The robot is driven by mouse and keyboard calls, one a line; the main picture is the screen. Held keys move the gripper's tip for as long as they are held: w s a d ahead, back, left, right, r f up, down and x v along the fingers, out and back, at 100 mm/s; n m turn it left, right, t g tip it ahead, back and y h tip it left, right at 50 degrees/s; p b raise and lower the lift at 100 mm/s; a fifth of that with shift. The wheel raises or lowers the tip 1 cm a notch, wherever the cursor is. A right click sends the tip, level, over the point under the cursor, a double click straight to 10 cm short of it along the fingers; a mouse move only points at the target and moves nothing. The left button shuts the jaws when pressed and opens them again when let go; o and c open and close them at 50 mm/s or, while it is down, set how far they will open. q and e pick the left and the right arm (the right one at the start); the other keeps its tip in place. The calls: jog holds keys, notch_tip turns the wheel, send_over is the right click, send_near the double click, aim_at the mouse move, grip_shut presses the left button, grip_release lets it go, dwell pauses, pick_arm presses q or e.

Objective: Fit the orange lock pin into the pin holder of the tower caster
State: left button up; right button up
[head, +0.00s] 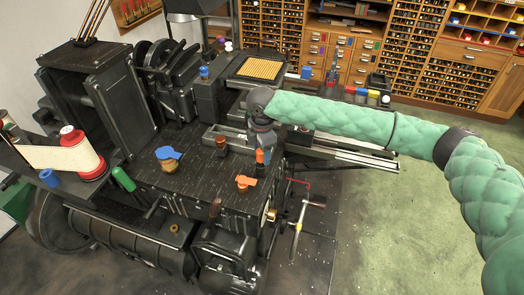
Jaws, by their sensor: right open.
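My right gripper (262,143) comes in from the right on a green padded arm and points down over the right part of the dark machine top. Its jaws are open. Just below it stands a small upright orange piece (260,156), close to the fingertips; I cannot tell whether it touches them. A flat orange piece with wing-like ends (245,182) sits on the machine top, nearer to the front and slightly left. I cannot tell for certain which orange piece is the lock pin. The pin holder is not clearly distinguishable. My left gripper is not in view.
The dark machine top (205,183) also bears a blue piece on a brass part (168,157) and a dark red-brown knob (221,142). A green cylinder (123,179) and a red spool (80,160) stand at left. A metal rail (350,158) runs right behind the gripper.

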jog(key=shift+r+b, duration=0.4)
jog(key=shift+r, duration=0.2)
notch_tip(320, 180, up, 5)
jog(key=shift+f+b, duration=0.2)
jog(key=shift+b, duration=0.8)
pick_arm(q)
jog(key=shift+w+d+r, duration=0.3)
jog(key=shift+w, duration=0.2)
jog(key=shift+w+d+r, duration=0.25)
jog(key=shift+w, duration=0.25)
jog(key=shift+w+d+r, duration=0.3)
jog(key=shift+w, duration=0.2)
pick_arm(e)
jog(key=shift+r, duration=0.95)
